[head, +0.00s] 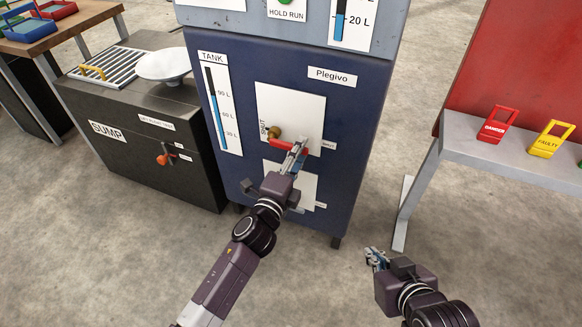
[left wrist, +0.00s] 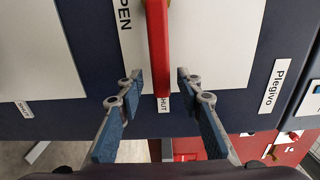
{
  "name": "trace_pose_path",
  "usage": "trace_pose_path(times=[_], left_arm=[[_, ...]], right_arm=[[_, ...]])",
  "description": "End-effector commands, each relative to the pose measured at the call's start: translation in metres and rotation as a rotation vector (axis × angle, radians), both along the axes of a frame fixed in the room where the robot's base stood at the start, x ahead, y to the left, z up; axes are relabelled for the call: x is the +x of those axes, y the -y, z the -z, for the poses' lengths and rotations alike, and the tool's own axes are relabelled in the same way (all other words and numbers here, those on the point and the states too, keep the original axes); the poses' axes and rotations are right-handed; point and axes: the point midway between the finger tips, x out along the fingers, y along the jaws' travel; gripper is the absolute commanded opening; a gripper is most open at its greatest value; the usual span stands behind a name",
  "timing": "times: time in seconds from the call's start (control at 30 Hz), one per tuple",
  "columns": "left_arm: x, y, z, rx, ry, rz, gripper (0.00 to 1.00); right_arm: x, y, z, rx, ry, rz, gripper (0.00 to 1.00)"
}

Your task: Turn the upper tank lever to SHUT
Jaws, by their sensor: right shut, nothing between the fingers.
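The upper tank lever (head: 290,143) is a red handle on a brass pivot (head: 274,131), on a white plate of the dark blue cabinet. It points right in the head view. In the left wrist view the red lever (left wrist: 159,50) runs down the picture, its end at the SHUT label (left wrist: 163,103); an OPEN label (left wrist: 124,15), partly cut off, lies beside it. My left gripper (head: 297,149) is open at the lever; its fingers (left wrist: 160,84) stand either side of the lever's end with visible gaps. My right gripper (head: 374,259) is shut and empty, low right, away from the cabinet.
A lower white plate (head: 307,189) is partly hidden by my left arm. The black SUMP box (head: 150,155) with a red-orange handle stands left. A grey bench (head: 470,146) with red and yellow tags stands right. Open floor lies in front.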

Motion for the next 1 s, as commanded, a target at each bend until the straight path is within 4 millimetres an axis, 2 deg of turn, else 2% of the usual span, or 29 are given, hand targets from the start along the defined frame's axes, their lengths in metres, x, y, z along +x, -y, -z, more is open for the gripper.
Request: trace_pose_path(times=[0.3, 0.5, 0.7, 1.0], left_arm=[[-0.061, -0.022, 0.002, 0.003, -0.004, 0.001, 0.33], [-0.09, -0.032, 0.002, 0.002, -0.003, 0.0, 0.33], [-0.102, -0.037, 0.001, 0.003, -0.001, 0.001, 0.33], [-0.103, -0.037, 0.001, 0.003, -0.001, 0.001, 0.33]], right_arm=[[0.0, 0.0, 0.0, 0.0, 0.001, 0.0, 0.0], [0.0, 0.0, 0.0, 0.0, 0.001, 0.0, 0.0], [0.0, 0.0, 0.0, 0.0, 0.001, 0.001, 0.0], [0.0, 0.0, 0.0, 0.0, 0.002, 0.001, 0.0]])
